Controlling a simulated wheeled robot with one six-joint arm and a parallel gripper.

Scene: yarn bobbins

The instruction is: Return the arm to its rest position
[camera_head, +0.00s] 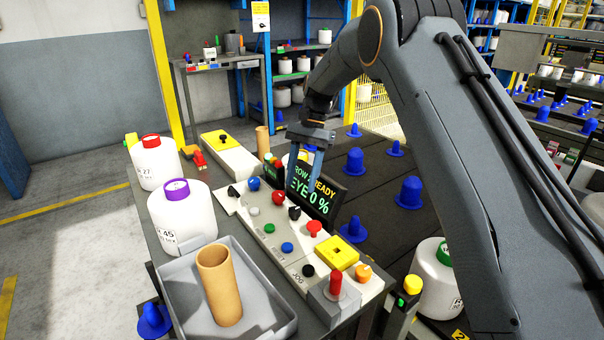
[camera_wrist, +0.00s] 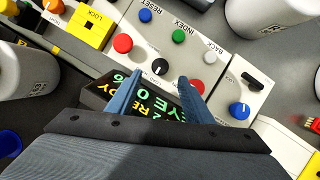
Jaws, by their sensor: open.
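My arm (camera_head: 470,150) reaches from the right side of the head view over to the control panel (camera_head: 262,236). My gripper (camera_head: 304,172) points down beside the small display (camera_head: 326,200), above the panel's far part. Its two blue-grey fingers stand apart with nothing between them. In the wrist view my gripper (camera_wrist: 160,82) is open in front of the display (camera_wrist: 184,100), whose text it partly covers. Panel buttons and knobs lie beyond the fingertips. I cannot tell how far the fingertips are from the panel surface.
Two white bobbins, one with a red cap (camera_head: 155,165) and one with a purple cap (camera_head: 183,215), stand left of the panel. A grey tray (camera_head: 270,318) holds a brown tube (camera_head: 220,285). A dark surface with blue cones (camera_head: 354,161) lies behind the display.

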